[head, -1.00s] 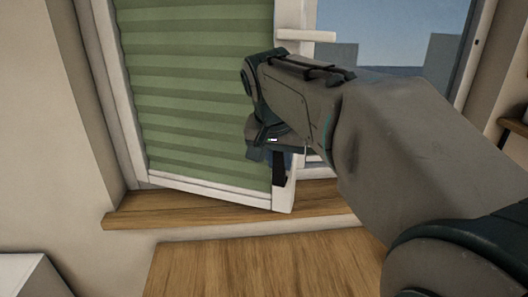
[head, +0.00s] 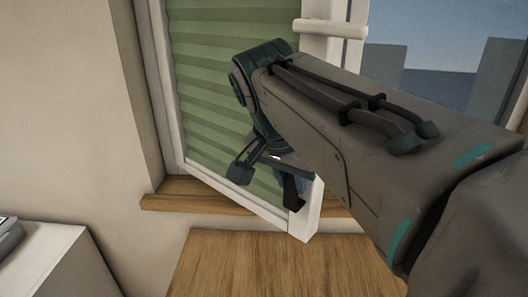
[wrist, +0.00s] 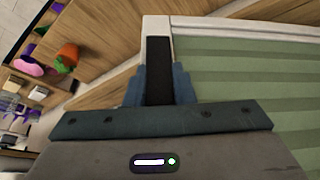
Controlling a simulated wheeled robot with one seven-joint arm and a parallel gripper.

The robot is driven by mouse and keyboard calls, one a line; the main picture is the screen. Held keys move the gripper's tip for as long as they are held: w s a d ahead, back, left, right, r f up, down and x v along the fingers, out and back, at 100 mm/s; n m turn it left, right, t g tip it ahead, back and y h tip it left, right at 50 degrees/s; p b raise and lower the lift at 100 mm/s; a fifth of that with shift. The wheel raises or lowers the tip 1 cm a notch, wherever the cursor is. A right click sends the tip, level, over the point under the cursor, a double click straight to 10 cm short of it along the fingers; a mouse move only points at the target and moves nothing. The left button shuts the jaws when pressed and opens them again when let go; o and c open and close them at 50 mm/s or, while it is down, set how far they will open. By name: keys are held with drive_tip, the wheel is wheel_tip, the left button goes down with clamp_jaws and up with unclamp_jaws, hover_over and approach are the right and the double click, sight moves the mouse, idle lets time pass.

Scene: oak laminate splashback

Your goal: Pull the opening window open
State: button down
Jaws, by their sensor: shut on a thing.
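The opening window (head: 306,212) has a white frame and a green pleated blind, and its sash stands swung partly inward over the sill. A white handle (head: 330,29) sticks out high on its free edge. My gripper (head: 290,185) is at the lower part of that free edge, partly hidden by my own arm in the head view. In the wrist view my gripper (wrist: 158,85) has blue-grey fingers on both sides of a dark strip on the white sash (wrist: 158,26), shut on the sash edge. The green blind (wrist: 255,80) lies to the right there.
A wooden sill (head: 172,198) runs under the window, with a wooden surface (head: 260,265) in front of it. A white cabinet (head: 60,260) stands at the lower left. The wrist view shows shelves with a plant pot (wrist: 67,57).

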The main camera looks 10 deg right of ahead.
drive_tip(key=c, duration=1.2)
unclamp_jaws()
drive_tip(key=shift+a, duration=0.15)
drive_tip(key=shift+c, duration=0.2)
drive_tip(key=p+v, duration=0.1)
drive_tip(key=v, duration=1.3)
drive_tip(key=shift+f, duration=0.1)
